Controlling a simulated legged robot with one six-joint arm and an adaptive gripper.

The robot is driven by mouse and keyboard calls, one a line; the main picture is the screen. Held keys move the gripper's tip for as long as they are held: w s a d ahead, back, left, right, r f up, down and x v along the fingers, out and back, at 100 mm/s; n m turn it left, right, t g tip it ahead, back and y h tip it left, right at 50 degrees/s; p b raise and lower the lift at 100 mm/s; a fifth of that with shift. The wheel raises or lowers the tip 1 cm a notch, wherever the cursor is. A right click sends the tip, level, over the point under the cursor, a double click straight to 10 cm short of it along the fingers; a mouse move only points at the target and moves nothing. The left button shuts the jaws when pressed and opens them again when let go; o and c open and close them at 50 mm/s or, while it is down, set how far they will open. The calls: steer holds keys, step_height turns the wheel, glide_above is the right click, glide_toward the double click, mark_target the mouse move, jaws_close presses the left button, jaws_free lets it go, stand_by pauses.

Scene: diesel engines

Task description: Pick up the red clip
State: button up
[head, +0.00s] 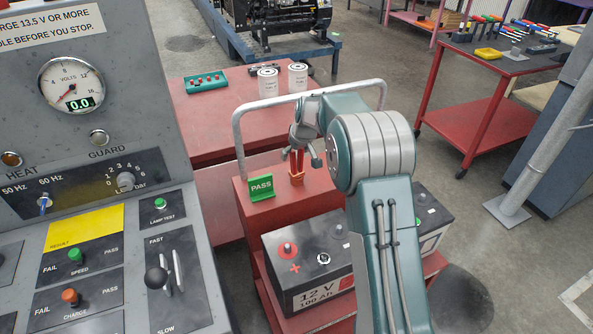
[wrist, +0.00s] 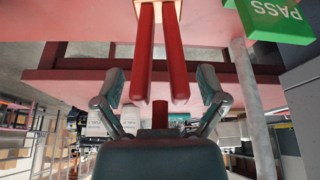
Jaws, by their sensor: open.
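The red clip (head: 297,165) stands upright on the red cart top, its handles up and its copper-coloured jaws at the bottom. In the wrist view, its two long red handles (wrist: 147,55) run between my fingers towards the copper part at the top edge. My gripper (head: 304,148) is directly over the clip in the head view. In the wrist view my gripper (wrist: 161,78) is open, with one finger on each side of the handles and a visible gap on both sides. My arm hides part of the cart behind it.
A green PASS sign (head: 261,188) stands just left of the clip; it also shows in the wrist view (wrist: 275,18). A grey rail (head: 238,140) arches over the cart. Below sits a 12 V battery (head: 310,262). A control panel (head: 90,150) fills the left.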

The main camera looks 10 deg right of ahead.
jaws_close()
